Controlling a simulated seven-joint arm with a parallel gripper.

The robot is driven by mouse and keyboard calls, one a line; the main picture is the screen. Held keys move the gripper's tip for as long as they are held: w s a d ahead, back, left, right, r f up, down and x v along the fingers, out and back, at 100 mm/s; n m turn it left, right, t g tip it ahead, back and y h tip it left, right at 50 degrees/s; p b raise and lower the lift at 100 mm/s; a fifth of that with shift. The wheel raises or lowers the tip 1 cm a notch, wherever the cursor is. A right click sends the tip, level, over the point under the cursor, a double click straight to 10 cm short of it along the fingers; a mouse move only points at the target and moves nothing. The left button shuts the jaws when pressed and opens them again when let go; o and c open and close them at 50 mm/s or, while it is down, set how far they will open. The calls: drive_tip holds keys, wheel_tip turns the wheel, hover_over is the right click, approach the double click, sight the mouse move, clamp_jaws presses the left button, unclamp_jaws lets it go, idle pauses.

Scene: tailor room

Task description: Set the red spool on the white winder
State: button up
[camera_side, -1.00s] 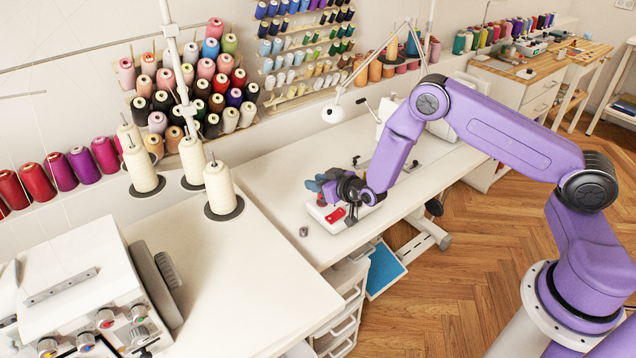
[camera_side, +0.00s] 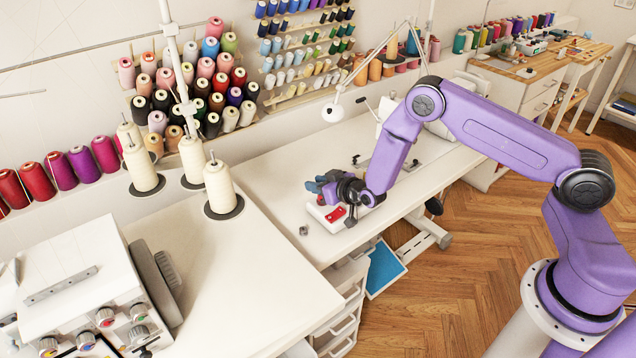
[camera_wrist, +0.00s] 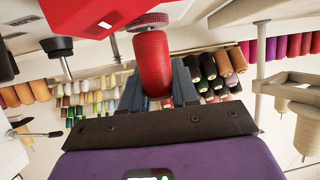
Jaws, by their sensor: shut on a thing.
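The red spool (camera_wrist: 153,62) is upright in the wrist view, between the two blue-grey fingers of my gripper (camera_wrist: 157,88). My gripper is shut on it. One end of the spool is close to a dark knurled disc (camera_wrist: 148,21); I cannot tell whether they touch. The white winder (camera_side: 318,213), with a red panel, sits on the white table below my gripper (camera_side: 322,183) in the side view. Its red part (camera_wrist: 85,14) fills the top left of the wrist view. The spool is not clearly seen in the side view, where the gripper hides it.
A small grey piece (camera_side: 303,231) lies on the table left of the winder. A white lamp (camera_side: 333,112) and a sewing machine (camera_side: 388,115) stand behind. Cream thread cones (camera_side: 219,187) stand on the nearer table at left. The table between is clear.

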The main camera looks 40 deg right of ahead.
drive_tip(key=shift+f, duration=0.15)
drive_tip(key=o, duration=0.7)
drive_tip(key=shift+o, duration=0.2)
drive_tip(key=shift+v, duration=5.5)
